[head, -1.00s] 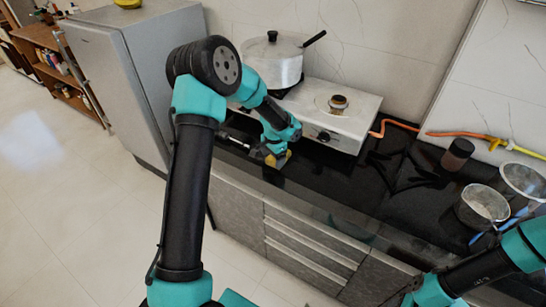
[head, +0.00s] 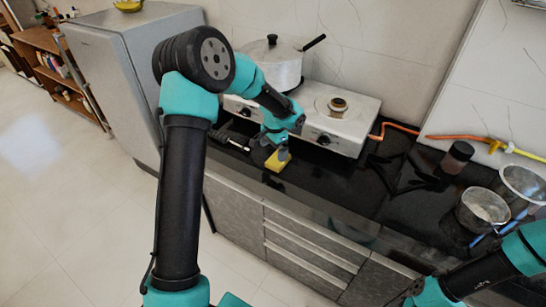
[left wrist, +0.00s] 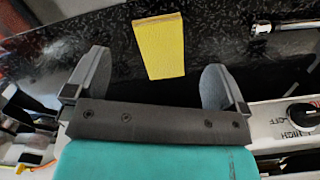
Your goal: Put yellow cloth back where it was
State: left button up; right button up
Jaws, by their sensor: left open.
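The yellow cloth (head: 278,161) is a small folded-looking yellow block on the black counter (head: 335,185), in front of the gas stove. My left gripper (head: 275,146) is just above and behind it in the head view. In the left wrist view the yellow cloth (left wrist: 159,45) lies beyond the two spread fingers of my left gripper (left wrist: 155,85), apart from both, with nothing held between them.
The white stove (head: 325,120) with a lidded pot (head: 272,65) stands right behind. A dark jar (head: 457,157) and metal pots (head: 482,210) are at the right. The counter's front edge is close to the cloth.

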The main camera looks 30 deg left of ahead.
pick_arm(q)
notch_tip(320, 180, up, 6)
